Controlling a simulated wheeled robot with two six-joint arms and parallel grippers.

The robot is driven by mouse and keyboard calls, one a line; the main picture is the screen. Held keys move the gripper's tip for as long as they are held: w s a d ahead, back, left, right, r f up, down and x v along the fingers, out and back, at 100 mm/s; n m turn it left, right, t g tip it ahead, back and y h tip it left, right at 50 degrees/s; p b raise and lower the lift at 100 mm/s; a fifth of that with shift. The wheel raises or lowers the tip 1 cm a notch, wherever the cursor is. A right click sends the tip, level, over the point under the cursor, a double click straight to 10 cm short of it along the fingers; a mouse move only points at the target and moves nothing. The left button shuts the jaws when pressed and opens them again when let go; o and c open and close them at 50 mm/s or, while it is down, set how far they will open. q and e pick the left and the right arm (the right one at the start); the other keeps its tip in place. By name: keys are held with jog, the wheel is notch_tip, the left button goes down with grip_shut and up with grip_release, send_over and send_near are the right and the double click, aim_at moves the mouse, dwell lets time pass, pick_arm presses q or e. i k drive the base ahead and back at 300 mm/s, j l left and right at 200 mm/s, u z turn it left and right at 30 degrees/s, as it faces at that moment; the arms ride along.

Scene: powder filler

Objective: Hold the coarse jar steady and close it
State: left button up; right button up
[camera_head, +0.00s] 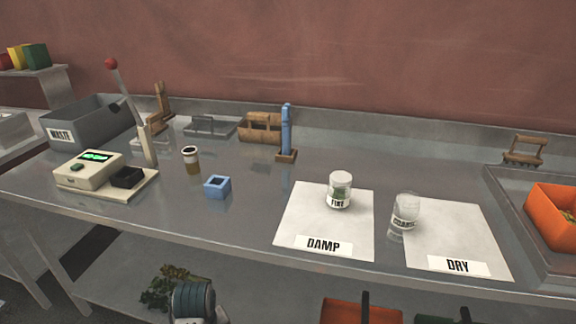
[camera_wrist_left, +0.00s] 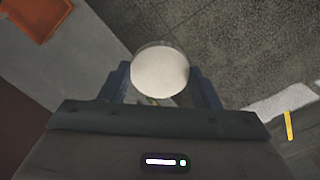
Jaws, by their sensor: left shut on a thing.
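The clear coarse jar (camera_head: 406,208) stands at the left edge of the white DRY mat (camera_head: 450,232) in the head view. Its label is partly legible, and no lid is clearly visible on its top. The fine jar (camera_head: 340,190), with a pale top, stands on the DAMP mat (camera_head: 300,222). In the left wrist view, my left gripper (camera_wrist_left: 160,84) is shut on a round white thing (camera_wrist_left: 160,72) with a clear rim showing at its far side. I cannot tell whether it is a lid or a jar. Neither gripper can be made out in the head view.
A scale (camera_head: 90,172), a brown jar (camera_head: 191,160), a blue block (camera_head: 217,186) and a blue upright stand (camera_head: 287,130) are on the steel bench. A grey waste bin (camera_head: 85,122) is at the left. An orange bin (camera_head: 550,222) sits in a tray at the right.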

aim_at(406, 207)
jog(key=z, duration=1.95)
jog(key=k+j, duration=0.4)
jog(key=j, duration=0.15)
jog(key=k+j, duration=0.4)
jog(key=j, duration=0.1)
